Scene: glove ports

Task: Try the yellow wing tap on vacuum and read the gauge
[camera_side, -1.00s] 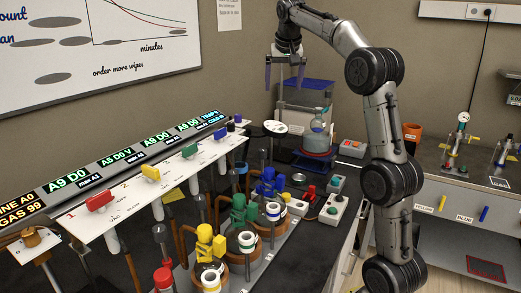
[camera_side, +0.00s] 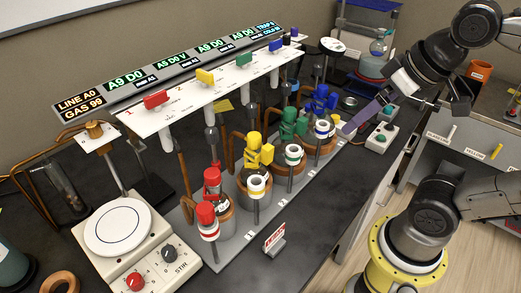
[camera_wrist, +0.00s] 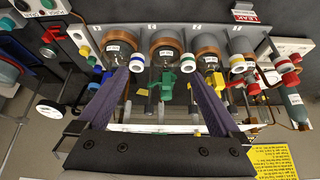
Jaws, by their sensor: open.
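The yellow wing tap (camera_side: 205,77) sits on the sloping white panel, between a red wing tap (camera_side: 156,99) and a green wing tap (camera_side: 244,58). Small panel lettering by it is too fine to read. Behind it the display strip (camera_side: 127,80) shows "LINE A0 GAS 99", several A/D readings, one like "A5 D0 V", and a trap reading. My gripper (camera_side: 348,130) is open and empty, right of the panel, near the blue-ringed white port. In the wrist view its fingers (camera_wrist: 160,78) are spread above the flask row.
Flasks with coloured fittings, including a yellow fitting (camera_side: 260,151), stand before the panel. A stirrer hotplate (camera_side: 116,226) is at front left, a small "LEAK" sign (camera_side: 274,240) at front. A control box (camera_side: 381,138) lies near my gripper. Bare dark bench lies at the front.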

